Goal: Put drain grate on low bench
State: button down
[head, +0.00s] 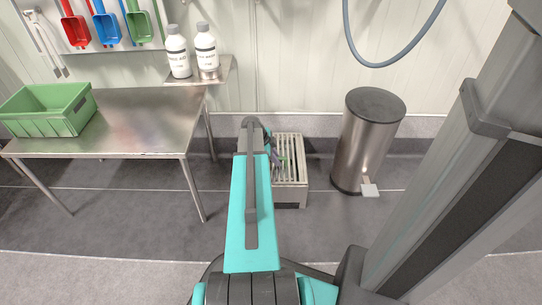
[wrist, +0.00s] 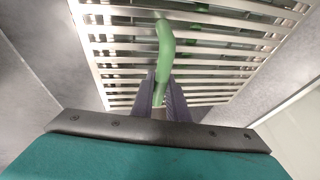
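The drain grate (wrist: 110,38) is a pale slatted metal panel with an upright green handle (wrist: 165,45). In the head view the grate (head: 292,148) lies level on a low grey box on the floor, partly behind my arm. My gripper (wrist: 161,78) is over the grate, with its two fingers close on either side of the green handle and no clear gap between. Whether the grate is clear of the box is hard to tell. The low bench seems to be the steel table (head: 130,120) at the left, its top mostly bare.
A green crate (head: 45,118) sits at the bench's left end. Two white bottles (head: 206,48) stand on a small shelf (head: 210,78) behind the bench. A steel pedal bin (head: 368,140) stands right of the grate. The floor (head: 115,225) in front of the bench is clear.

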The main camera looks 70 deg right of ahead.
jog(key=c, duration=2.3)
grip_release()
grip_shut()
jog(key=shift+s+r, duration=0.15)
jog(key=shift+r+p, duration=0.95)
jog(key=shift+r, duration=0.55)
jog(key=shift+r+p, duration=0.45)
jog(key=shift+r, duration=0.4)
jog(key=shift+r, duration=0.15)
